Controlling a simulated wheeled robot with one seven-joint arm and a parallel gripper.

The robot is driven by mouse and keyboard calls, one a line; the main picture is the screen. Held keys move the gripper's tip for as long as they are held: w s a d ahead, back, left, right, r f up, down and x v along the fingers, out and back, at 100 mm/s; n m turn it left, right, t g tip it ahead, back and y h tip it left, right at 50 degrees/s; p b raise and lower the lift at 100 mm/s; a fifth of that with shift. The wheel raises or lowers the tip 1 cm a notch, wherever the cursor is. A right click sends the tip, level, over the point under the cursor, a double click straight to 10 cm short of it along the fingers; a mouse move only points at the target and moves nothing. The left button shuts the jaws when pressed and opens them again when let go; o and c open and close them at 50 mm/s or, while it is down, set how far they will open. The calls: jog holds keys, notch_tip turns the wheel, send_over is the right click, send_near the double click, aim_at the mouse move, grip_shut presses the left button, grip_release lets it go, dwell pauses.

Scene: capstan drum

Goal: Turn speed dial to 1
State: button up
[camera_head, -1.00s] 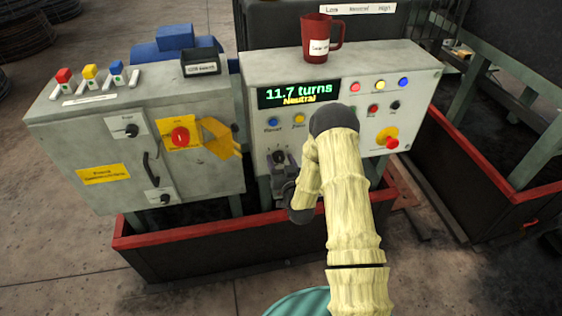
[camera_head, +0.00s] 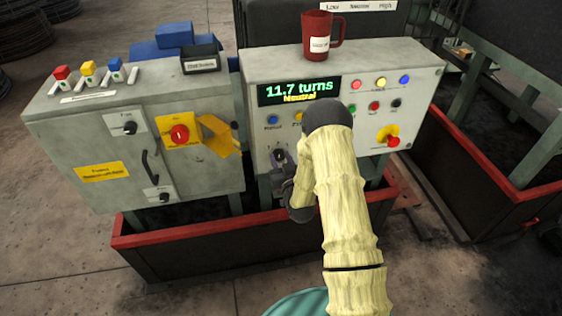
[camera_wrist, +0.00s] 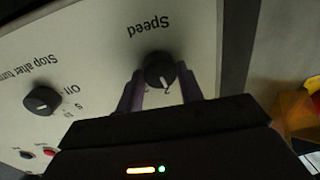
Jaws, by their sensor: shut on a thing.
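The speed dial (camera_wrist: 160,68) is a round black knob on a pale panel, under the upside-down word "Speed" in the wrist view. Its white pointer mark faces the gripper side, close to a numeral that looks like 2. My gripper (camera_wrist: 163,88) has one finger on each side of the dial and is shut on it. In the head view, my gripper (camera_head: 280,165) is at the lower left of the control box (camera_head: 345,135), and the fingers mostly hide the dial.
A second black knob, "Stop after turns" (camera_wrist: 42,100), is beside the speed dial. The display (camera_head: 299,90) reads 11.7 turns, Neutral. A red mug (camera_head: 320,36) stands on top of the box. A red emergency button (camera_head: 392,141) and several other buttons are on the right.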

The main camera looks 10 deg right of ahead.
jog(key=n+b, duration=0.1)
jog(key=n, duration=0.1)
jog(key=n+b, duration=0.1)
jog(key=n, duration=0.1)
jog(key=shift+a+f, duration=0.15)
jog(key=shift+n+b, duration=1)
jog(key=shift+n, duration=0.4)
jog(key=o, duration=1)
